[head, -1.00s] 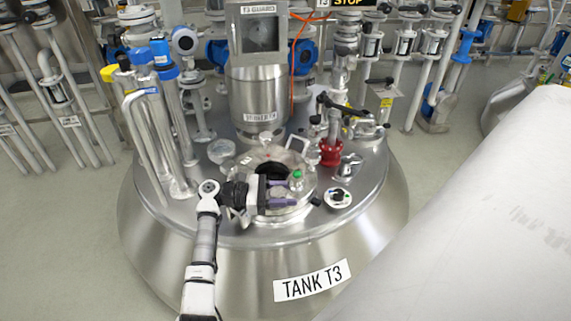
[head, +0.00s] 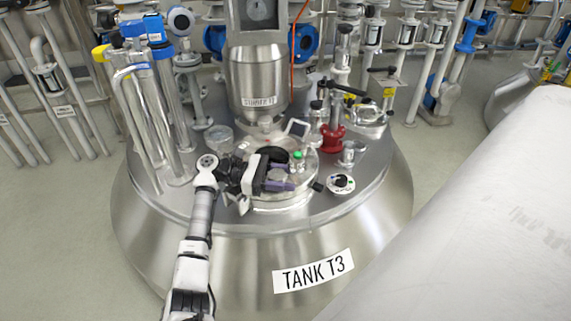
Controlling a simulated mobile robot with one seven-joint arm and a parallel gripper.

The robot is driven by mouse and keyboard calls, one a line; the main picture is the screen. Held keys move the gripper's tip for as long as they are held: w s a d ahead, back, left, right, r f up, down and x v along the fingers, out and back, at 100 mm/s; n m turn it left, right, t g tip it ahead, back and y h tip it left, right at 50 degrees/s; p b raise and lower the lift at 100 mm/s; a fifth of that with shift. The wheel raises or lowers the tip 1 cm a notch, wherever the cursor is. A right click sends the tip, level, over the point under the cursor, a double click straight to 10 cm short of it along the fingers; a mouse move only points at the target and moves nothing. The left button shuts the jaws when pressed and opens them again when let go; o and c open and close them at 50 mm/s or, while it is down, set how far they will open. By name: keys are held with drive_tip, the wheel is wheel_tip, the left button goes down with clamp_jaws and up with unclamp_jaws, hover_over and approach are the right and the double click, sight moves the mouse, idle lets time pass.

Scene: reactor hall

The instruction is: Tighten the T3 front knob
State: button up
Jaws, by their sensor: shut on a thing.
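Tank T3 (head: 150,262) carries its name on a white label on the steel wall. On its lid is a round manway hatch (head: 308,166) with a steel rim and a dark area at its back. My gripper (head: 286,178) reaches in from the left at the front of this hatch. Its purple-padded fingers point right and are shut on the front knob at the near rim. The fingers largely hide the knob, so its turn cannot be read. A green-topped fitting (head: 297,155) stands just beyond the fingers.
A red-based valve (head: 332,138) and a round black-and-white fitting (head: 341,183) stand right of the hatch. Tall pipes (head: 165,100) rise at the left. A steel vessel (head: 257,75) stands behind. A large white surface (head: 480,220) fills the lower right.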

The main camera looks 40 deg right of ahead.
drive_tip(key=o, duration=1)
drive_tip(key=shift+r, duration=0.15)
drive_tip(key=v, duration=0.7)
drive_tip(key=shift+w+a+b, duration=0.15)
drive_tip(key=shift+w+b, duration=0.05)
drive_tip(key=shift+b, duration=0.15)
